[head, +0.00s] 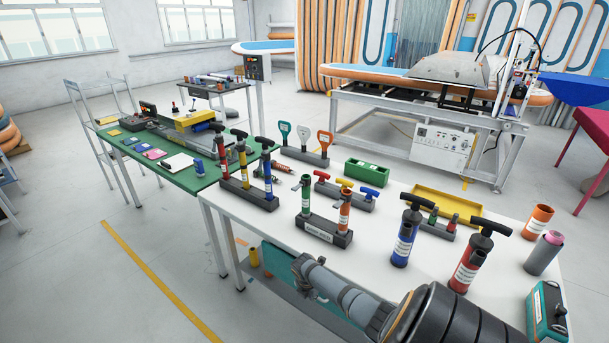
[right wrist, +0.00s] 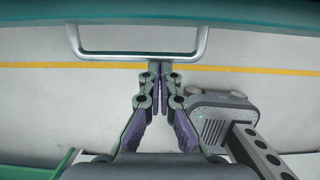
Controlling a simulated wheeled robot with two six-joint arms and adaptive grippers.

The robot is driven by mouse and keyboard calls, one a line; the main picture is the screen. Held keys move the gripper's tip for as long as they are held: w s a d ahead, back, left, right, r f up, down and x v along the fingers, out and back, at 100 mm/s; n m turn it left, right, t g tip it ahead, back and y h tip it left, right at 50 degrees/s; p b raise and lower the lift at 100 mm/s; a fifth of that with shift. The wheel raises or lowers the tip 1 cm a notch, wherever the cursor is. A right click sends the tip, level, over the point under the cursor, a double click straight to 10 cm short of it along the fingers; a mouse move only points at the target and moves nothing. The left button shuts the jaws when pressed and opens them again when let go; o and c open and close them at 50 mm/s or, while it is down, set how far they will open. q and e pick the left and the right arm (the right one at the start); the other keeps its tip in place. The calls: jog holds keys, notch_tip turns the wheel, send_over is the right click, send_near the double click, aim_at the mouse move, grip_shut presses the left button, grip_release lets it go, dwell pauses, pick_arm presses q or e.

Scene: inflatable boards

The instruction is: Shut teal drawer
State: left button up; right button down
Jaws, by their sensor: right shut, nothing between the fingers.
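The teal drawer (head: 275,255) shows in the head view below the near edge of the white table (head: 250,222), partly hidden behind my right arm. In the right wrist view its teal front (right wrist: 250,18) runs across the top. A silver bar handle (right wrist: 138,56) stands out from that front. My right gripper (right wrist: 160,68) is shut and empty, its fingertips close to the handle's bar. I cannot tell whether they touch it. In the head view the right gripper (head: 303,268) is in front of the drawer. How far the drawer stands out is hard to tell. My left gripper is not in view.
Several pumps stand on the white table, among them a blue one (head: 406,236) and a red one (head: 467,266). A green table (head: 190,180) adjoins behind. A yellow cylinder (head: 254,257) stands below the white table. Open floor (head: 90,290) lies to the left.

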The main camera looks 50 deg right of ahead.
jog(key=shift+w+d+b, duration=0.1)
jog(key=shift+d+b, duration=0.25)
jog(key=shift+d, duration=1)
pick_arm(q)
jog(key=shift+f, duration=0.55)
pick_arm(e)
jog(key=shift+d, duration=0.15)
jog(key=shift+d+r, duration=0.1)
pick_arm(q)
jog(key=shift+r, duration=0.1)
